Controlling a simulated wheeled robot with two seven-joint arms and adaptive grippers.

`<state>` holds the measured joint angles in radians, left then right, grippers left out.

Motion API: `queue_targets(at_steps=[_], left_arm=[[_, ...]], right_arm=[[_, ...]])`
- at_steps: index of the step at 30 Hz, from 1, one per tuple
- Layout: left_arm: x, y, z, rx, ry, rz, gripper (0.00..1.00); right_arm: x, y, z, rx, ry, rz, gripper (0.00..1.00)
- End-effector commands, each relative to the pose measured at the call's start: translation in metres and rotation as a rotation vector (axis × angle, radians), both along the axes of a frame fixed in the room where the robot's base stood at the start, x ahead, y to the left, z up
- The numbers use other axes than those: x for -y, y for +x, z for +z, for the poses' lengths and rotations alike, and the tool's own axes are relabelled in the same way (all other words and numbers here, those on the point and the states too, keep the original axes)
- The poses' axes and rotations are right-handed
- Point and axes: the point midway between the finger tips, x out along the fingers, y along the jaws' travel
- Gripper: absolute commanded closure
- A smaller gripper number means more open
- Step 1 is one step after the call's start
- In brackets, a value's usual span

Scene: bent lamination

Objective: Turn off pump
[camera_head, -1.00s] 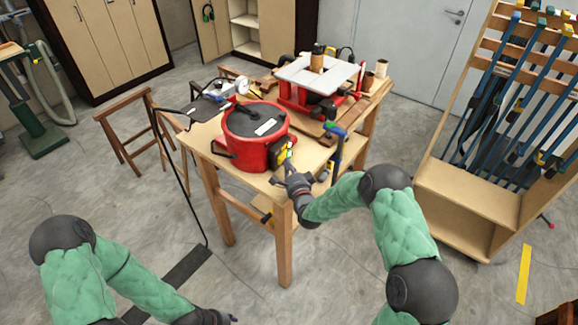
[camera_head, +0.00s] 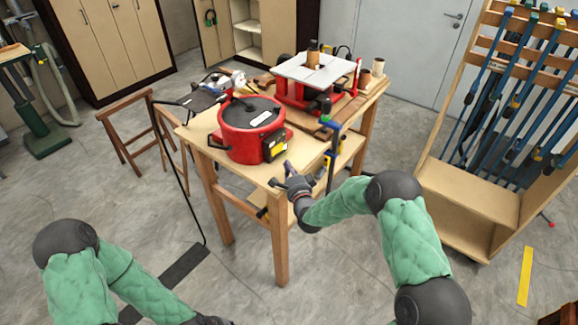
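A red round pot-like unit (camera_head: 232,146) with a dark lid (camera_head: 247,113) stands on the wooden table. A dark box with a yellow label (camera_head: 277,148) is on its front right side; I cannot make out a switch or its state. No other thing is clearly marked as the pump. My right gripper (camera_head: 282,175) is just in front of and below that box, at the table's near edge. Its fingers are spread, apart from the box, with nothing between them. My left gripper (camera_head: 212,321) is low at the bottom edge, mostly cut off.
The wooden table (camera_head: 196,130) also holds a red machine with a light top (camera_head: 313,68) at the back. A clamp rack (camera_head: 470,195) stands at the right.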

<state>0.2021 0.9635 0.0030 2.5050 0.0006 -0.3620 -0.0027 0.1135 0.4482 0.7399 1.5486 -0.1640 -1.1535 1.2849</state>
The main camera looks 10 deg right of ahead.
Motion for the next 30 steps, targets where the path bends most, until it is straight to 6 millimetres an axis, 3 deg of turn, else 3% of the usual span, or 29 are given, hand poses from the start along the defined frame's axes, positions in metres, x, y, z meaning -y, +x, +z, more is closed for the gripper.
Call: queue_targets(at_steps=[9, 15, 30], left_arm=[[0.0, 0.001, 0.003, 0.003, 0.001, 0.001, 0.6], [0.0, 0.001, 0.004, 0.002, 0.0, 0.001, 0.6], [0.0, 0.001, 0.004, 0.003, 0.001, 0.001, 0.6]], right_arm=[[-0.014, -0.052, 0.002, 0.001, 0.001, -0.001, 1.0], [-0.021, -0.073, 0.001, 0.001, 0.0, 0.0, 1.0], [-0.022, -0.078, 0.001, 0.002, 0.0, -0.001, 1.0]])
